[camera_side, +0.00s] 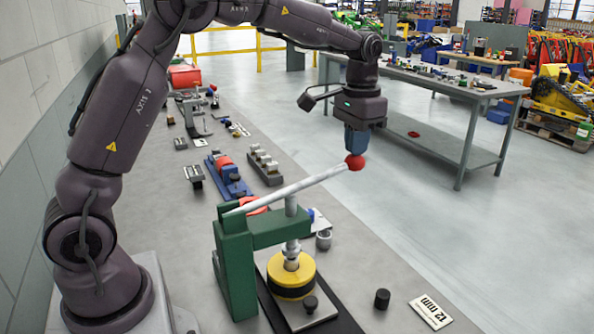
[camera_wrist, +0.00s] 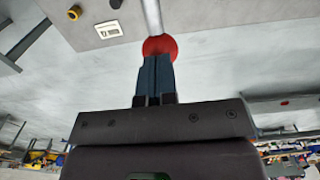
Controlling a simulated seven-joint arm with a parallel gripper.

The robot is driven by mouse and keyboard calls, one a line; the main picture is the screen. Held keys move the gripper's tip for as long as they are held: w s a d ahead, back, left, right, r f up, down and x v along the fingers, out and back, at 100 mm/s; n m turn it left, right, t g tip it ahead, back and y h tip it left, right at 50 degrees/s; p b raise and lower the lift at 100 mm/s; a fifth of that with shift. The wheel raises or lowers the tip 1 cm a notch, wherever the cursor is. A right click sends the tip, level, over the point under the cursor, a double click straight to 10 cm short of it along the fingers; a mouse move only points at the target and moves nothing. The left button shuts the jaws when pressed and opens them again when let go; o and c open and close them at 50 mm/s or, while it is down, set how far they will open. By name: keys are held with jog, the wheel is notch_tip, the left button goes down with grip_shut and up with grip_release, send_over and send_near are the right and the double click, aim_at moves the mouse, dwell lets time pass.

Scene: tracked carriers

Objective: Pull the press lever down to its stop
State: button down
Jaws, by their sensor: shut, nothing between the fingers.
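The press is a green frame (camera_side: 236,262) with a grey ram over a yellow and black round piece (camera_side: 291,272). Its light grey lever (camera_side: 297,186) slants up to the right and ends in a red ball knob (camera_side: 355,162). My gripper (camera_side: 356,152) points down with its blue fingers shut, right at the top of the knob. In the wrist view the closed fingers (camera_wrist: 156,62) meet the red knob (camera_wrist: 159,46), with the lever rod (camera_wrist: 152,15) beyond. The fingers appear to touch the knob; they are not around it.
A black cylinder (camera_side: 382,299) and a "12 mm" card (camera_side: 431,311) lie on the bench right of the press. A blue vise-like tool (camera_side: 229,176) and a block with several pegs (camera_side: 264,166) stand behind it. A grey table (camera_side: 430,75) stands across the open floor.

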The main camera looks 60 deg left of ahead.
jog(key=shift+w+f, duration=0.2)
jog(key=shift+f, duration=0.55)
jog(key=shift+w+f, duration=0.15)
jog(key=shift+f, duration=0.6)
dwell(1.4)
jog(key=shift+w+f, duration=0.15)
jog(key=shift+f, duration=1.75)
dwell(1.6)
jog(key=shift+r, duration=0.1)
notch_tip(320, 180, up, 14)
jog(key=shift+r, duration=0.25)
dwell(1.4)
